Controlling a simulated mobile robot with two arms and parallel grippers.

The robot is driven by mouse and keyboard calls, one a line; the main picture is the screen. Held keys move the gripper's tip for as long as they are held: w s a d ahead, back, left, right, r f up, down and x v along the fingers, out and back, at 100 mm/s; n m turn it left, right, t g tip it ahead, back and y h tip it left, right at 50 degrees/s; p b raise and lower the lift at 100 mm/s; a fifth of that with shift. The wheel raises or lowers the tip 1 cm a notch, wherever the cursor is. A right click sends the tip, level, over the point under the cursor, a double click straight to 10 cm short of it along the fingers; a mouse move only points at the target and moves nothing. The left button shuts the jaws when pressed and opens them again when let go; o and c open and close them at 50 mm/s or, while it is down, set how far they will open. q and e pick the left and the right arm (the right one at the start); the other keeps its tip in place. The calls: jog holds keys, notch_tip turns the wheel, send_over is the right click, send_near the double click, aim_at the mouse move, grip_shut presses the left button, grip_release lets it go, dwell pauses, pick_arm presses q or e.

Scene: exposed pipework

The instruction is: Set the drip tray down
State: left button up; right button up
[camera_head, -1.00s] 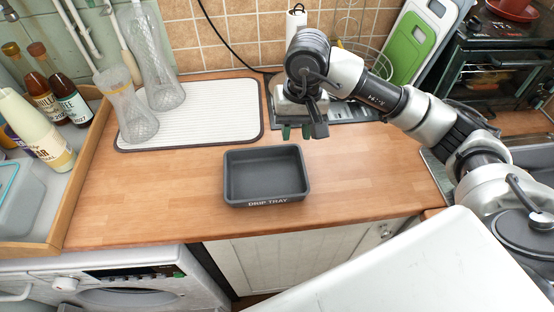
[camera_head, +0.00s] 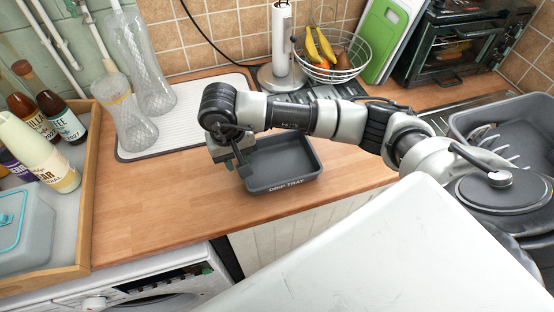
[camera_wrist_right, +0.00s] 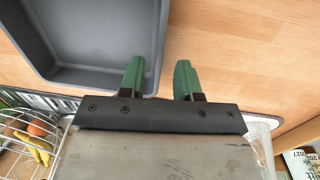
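The dark grey drip tray (camera_head: 288,172) lies flat on the wooden worktop, empty, with its label facing the front edge. My right gripper (camera_head: 240,166) is at the tray's left rim and hides part of it. In the right wrist view its two green fingers (camera_wrist_right: 160,72) stand apart. The tray's wall (camera_wrist_right: 157,45) runs between them, with one finger over the inside and the other over the worktop. I cannot tell whether either finger touches the wall. My left gripper is not in view.
A ribbed white mat (camera_head: 185,120) with glass carafes stands left of my arm. A wooden-sided tray of bottles (camera_head: 85,190) is at the far left. A paper towel holder (camera_head: 282,50) and fruit basket (camera_head: 332,55) stand behind. Bare worktop (camera_head: 160,200) lies left of the drip tray.

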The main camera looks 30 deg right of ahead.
jog(key=f, duration=0.1)
jog(key=f+p, duration=0.1)
jog(key=f, duration=0.1)
jog(key=shift+s+d+f+p, duration=0.1)
jog(key=shift+d+f+p, duration=0.2)
jog(key=shift+f+p, duration=0.1)
jog(key=shift+d+f, duration=0.1)
jog(key=shift+f, duration=0.35)
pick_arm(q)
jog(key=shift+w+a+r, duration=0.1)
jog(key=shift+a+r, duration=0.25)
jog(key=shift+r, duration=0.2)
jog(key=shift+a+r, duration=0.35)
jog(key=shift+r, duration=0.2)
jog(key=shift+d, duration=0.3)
pick_arm(e)
grip_shut()
